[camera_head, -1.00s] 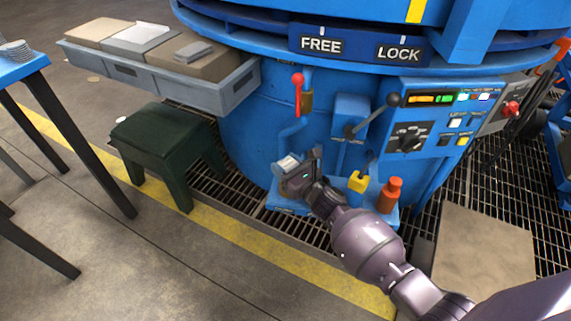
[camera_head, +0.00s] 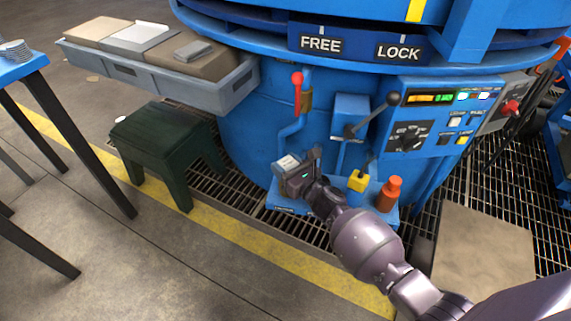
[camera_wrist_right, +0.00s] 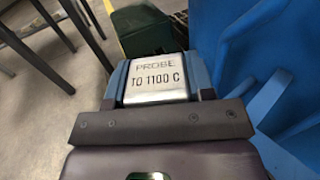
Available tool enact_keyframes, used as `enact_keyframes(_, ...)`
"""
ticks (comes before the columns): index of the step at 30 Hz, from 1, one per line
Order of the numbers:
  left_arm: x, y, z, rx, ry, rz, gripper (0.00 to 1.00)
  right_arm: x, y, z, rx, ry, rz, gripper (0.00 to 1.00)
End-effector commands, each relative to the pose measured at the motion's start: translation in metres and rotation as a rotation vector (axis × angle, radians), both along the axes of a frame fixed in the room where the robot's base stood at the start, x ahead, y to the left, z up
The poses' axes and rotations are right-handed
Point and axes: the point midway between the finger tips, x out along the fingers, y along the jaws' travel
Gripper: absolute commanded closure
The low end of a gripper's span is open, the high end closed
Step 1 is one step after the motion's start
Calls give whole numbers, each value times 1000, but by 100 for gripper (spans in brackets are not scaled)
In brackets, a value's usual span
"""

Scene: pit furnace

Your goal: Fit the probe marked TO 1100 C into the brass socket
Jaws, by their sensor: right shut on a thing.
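My right gripper (camera_head: 300,176) is low in front of the blue furnace, above the small blue shelf at its foot. It is shut on the probe (camera_head: 287,163), whose pale label plate faces up. In the right wrist view the silver plate of the probe (camera_wrist_right: 154,78) reads PROBE TO 1100 C and sits between the fingers of my gripper (camera_wrist_right: 160,110). The lower part of the probe is hidden behind the gripper. I cannot make out the brass socket with certainty in either view. My left gripper is not in view.
The blue shelf (camera_head: 334,207) carries a yellow piece (camera_head: 357,181) and an orange bottle-like piece (camera_head: 390,194) to the right of my gripper. A red-handled lever (camera_head: 297,92) and a black-knobbed lever (camera_head: 375,117) stand above. A green stool (camera_head: 165,138) is at left.

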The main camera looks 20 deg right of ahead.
Motion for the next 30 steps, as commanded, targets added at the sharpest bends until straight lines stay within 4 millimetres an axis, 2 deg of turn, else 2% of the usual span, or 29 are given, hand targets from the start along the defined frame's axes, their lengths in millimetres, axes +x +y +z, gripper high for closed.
enact_keyframes(11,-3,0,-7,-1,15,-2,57,0,0,-7,1,0,0,79)
enact_keyframes(30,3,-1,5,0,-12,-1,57,1,0,6,1,-2,0,79)
